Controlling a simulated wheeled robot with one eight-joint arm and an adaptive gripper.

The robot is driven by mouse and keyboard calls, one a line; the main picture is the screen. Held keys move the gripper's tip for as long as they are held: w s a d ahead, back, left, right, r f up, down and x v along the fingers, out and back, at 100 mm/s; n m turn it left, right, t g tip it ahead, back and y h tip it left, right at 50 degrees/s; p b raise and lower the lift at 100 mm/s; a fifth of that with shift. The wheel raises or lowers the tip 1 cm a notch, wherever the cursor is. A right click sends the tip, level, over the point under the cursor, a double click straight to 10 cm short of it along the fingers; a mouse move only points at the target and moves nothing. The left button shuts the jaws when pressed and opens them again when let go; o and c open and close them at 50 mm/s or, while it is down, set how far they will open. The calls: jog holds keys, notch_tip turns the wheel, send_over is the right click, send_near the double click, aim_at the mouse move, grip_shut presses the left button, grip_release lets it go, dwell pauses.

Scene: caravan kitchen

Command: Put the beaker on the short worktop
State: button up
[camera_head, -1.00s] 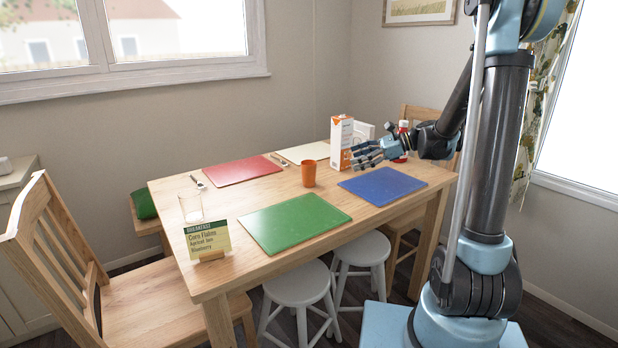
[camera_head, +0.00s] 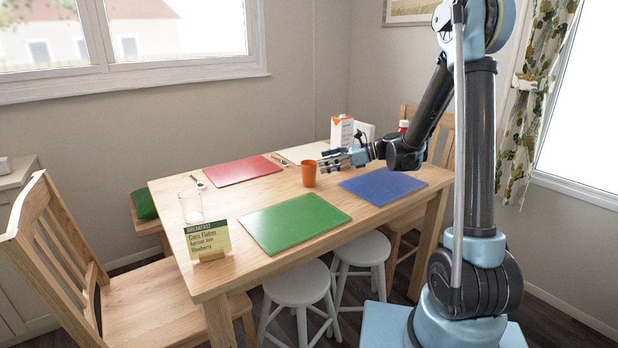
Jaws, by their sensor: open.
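An orange beaker (camera_head: 308,174) stands upright on the wooden dining table (camera_head: 225,262), between the green and blue mats. My gripper (camera_head: 327,161) is open, just right of the beaker with its fingers pointing left towards it. The fingertips are very near the beaker's rim; I cannot tell whether they touch it. A worktop (camera_head: 14,172) shows in part at the left edge; I cannot tell whether it is the short one.
A clear glass (camera_head: 191,207) and a breakfast sign (camera_head: 208,240) stand at the table's left end. A carton (camera_head: 341,132) and a red-capped bottle (camera_head: 403,127) stand behind my gripper. Red (camera_head: 240,170), green (camera_head: 294,221) and blue (camera_head: 382,186) mats lie flat. Chairs and stools surround the table.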

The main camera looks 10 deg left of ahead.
aim_at(308, 167)
jog(key=shift+x, duration=3.6)
jog(key=shift+d, duration=0.1)
jog(key=shift+c, duration=0.6)
jog(key=c, duration=1.2)
jog(key=shift+r, duration=0.1)
